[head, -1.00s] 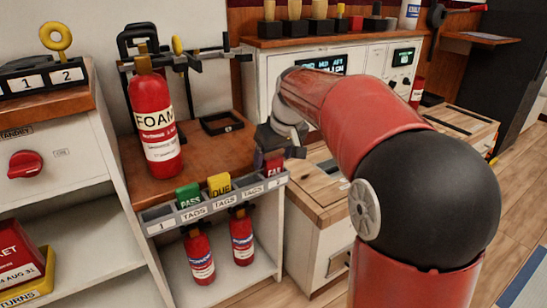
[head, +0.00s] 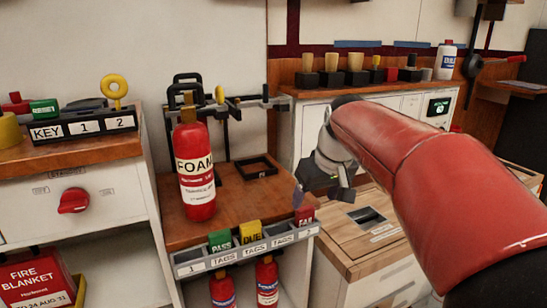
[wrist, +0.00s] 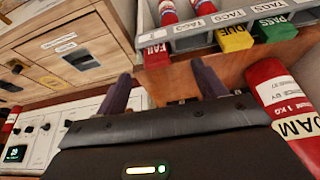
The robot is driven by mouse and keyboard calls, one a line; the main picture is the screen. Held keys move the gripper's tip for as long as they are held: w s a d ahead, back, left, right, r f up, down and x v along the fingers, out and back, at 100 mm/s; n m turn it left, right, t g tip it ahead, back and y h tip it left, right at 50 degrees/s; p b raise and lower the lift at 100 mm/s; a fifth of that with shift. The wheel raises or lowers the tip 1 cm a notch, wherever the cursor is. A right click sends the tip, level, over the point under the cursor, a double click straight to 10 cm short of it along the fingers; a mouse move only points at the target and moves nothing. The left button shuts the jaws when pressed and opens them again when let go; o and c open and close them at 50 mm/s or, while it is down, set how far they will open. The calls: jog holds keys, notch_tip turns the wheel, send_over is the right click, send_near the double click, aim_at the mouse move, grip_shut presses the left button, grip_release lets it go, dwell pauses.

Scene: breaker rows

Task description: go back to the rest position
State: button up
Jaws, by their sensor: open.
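My gripper (wrist: 163,88) is open and empty, its two dark fingers apart in the wrist view. In the head view my gripper (head: 318,195) hangs at the end of my red arm, just right of the tag rack and above the wooden-topped cabinet. The tag rack (head: 225,258) holds a green PASS tag (head: 220,241), a yellow DUE tag (head: 251,232) and a red FAIL tag (head: 304,215). The FAIL tag lies close to my gripper in the picture; I cannot tell the gap between them.
A red FOAM extinguisher (head: 195,170) stands upright on the wooden shelf left of my gripper. Smaller extinguishers (head: 267,282) are below the rack. A white panel cabinet (head: 310,122) with stamps on top stands behind my arm. A red knob (head: 74,200) is at left.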

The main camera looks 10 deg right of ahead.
jog(key=s+f+m+p, duration=0.1)
jog(key=s+f+p, duration=0.1)
jog(key=s, duration=0.9)
jog(key=s+f+m+t+h+p, duration=0.1)
jog(key=s+m+p, duration=0.1)
jog(key=s, duration=0.9)
jog(key=shift+s+a+f+p, duration=0.3)
jog(key=shift+f+p, duration=0.1)
jog(key=shift+p, duration=0.4)
